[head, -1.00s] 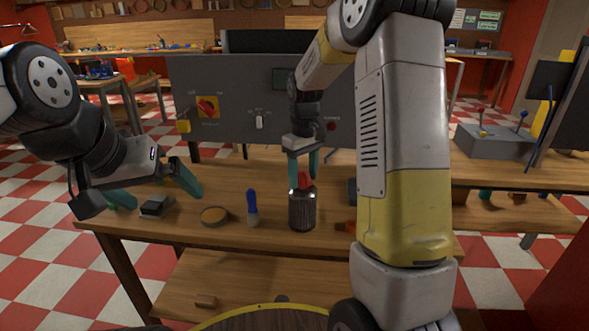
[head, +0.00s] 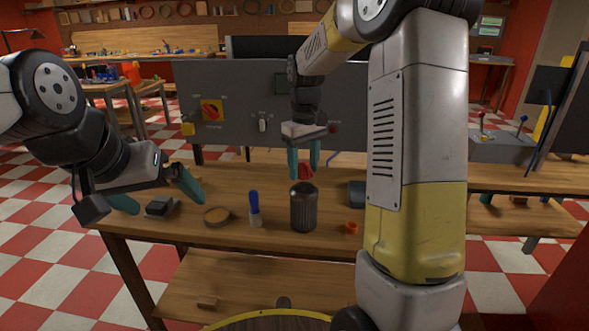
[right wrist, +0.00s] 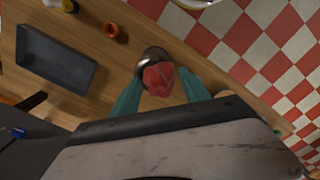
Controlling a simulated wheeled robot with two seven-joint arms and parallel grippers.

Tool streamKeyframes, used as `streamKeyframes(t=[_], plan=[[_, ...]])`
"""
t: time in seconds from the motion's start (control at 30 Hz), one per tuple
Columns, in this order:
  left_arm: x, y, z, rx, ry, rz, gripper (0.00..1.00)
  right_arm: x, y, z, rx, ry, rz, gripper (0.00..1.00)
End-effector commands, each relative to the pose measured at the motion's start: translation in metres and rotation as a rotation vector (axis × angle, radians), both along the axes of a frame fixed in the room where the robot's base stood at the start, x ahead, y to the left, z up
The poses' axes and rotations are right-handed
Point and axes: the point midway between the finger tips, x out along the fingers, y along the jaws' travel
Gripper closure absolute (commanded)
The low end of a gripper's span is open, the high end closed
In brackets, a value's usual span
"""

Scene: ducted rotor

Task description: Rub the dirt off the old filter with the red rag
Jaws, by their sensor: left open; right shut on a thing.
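The old filter (head: 304,210) is a dark upright cylinder on the wooden bench. Its rounded metal top (right wrist: 152,56) shows partly in the right wrist view. The red rag (head: 305,171) is bunched between the teal fingers of my right gripper (head: 304,164). In the head view the rag sits just above and behind the filter's top; in the right wrist view the rag (right wrist: 158,79) overlaps the top's edge. I cannot tell if they touch. My left gripper (head: 156,195) is open and empty over the bench's left end.
On the bench stand a black block (head: 160,207), a round tin (head: 217,216), a blue-handled tool (head: 254,207) and an orange ring (head: 352,228). A dark tray (right wrist: 55,62) lies near the ring. A grey control panel (head: 235,105) stands behind the bench.

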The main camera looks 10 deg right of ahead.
Motion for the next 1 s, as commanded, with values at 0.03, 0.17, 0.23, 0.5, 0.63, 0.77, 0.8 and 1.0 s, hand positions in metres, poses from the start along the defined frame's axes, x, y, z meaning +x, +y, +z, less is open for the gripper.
streamKeyframes(t=[0.03, 0.17, 0.23, 0.5, 0.63, 0.77, 0.8, 1.0], plan=[[0.0, 0.0, 0.0, 0.0, 0.0, 0.0, 0.01, -0.001, 0.0, 0.005, 0.001, -0.003, 0.0, 0.9], [0.0, 0.0, 0.0, 0.0, 0.0, 0.0, 0.01, -0.004, 0.001, 0.017, 0.001, -0.003, -0.001, 0.9], [0.0, 0.0, 0.0, 0.0, 0.0, 0.0, 0.01, -0.005, 0.001, 0.023, 0.001, -0.003, -0.001, 0.9], [0.0, 0.0, 0.0, 0.0, 0.0, 0.0, 0.01, -0.007, 0.001, 0.028, 0.0, -0.001, -0.001, 0.9], [0.0, 0.0, 0.0, 0.0, 0.0, 0.0, 0.01, -0.007, 0.002, 0.028, 0.0, -0.001, -0.001, 0.9], [0.0, 0.0, 0.0, 0.0, 0.0, 0.0, 0.01, -0.007, 0.001, 0.028, 0.0, -0.001, -0.001, 0.9], [0.0, 0.0, 0.0, 0.0, 0.0, 0.0, 0.01, -0.007, 0.002, 0.027, 0.0, -0.001, -0.001, 0.9], [0.0, 0.0, 0.0, 0.0, 0.0, 0.0, 0.01, 0.004, 0.005, 0.026, 0.0, -0.001, -0.007, 0.9]])
